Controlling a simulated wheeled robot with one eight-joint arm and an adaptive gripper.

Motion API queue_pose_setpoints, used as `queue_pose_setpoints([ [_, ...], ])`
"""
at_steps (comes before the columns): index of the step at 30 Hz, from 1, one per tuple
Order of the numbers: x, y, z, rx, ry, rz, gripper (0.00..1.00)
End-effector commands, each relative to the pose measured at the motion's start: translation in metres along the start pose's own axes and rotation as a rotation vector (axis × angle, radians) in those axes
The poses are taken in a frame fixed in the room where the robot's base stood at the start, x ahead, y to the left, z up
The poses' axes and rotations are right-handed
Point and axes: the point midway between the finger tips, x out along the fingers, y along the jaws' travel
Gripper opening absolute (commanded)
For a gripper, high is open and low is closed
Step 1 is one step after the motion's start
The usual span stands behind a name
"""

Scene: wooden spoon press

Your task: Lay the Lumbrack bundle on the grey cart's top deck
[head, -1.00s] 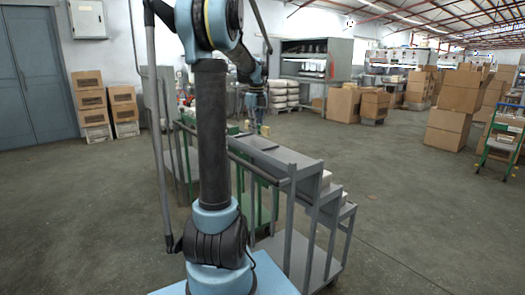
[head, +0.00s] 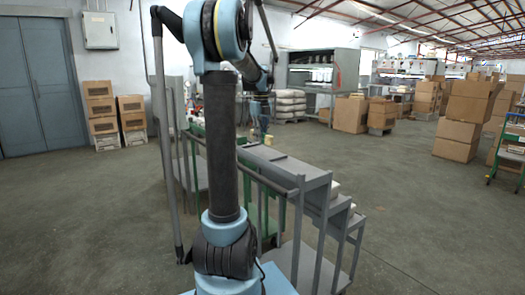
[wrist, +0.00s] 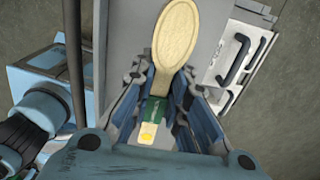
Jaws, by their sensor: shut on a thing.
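The Lumbrack bundle (wrist: 178,35) shows in the wrist view as a pale wooden spoon shape with a green band and a yellow dot on its handle end. My gripper (wrist: 154,100) is shut on it around the banded part, with the oval end sticking out beyond the fingers. In the head view my gripper (head: 260,130) hangs over the far part of the grey cart (head: 285,168), small and partly dark. The cart's top deck is a long grey surface, and it shows beneath the bundle in the wrist view (wrist: 122,40). Whether they touch I cannot tell.
Lower stepped grey shelves (head: 340,210) stand at the cart's right side. A green-framed cart (head: 262,215) is close on the left. A white thing with black handles (wrist: 240,60) lies right of the deck in the wrist view. Open floor (head: 430,220) lies to the right.

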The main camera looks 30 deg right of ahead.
Motion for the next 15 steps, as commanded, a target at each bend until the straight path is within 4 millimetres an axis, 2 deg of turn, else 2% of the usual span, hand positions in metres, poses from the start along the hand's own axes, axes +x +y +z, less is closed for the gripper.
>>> queue_pose_setpoints([
  [7,0.016,0.0,0.0,0.0,0.0,0.0,0.0],
  [15,0.049,0.0,0.0,0.0,0.0,0.0,0.0],
])
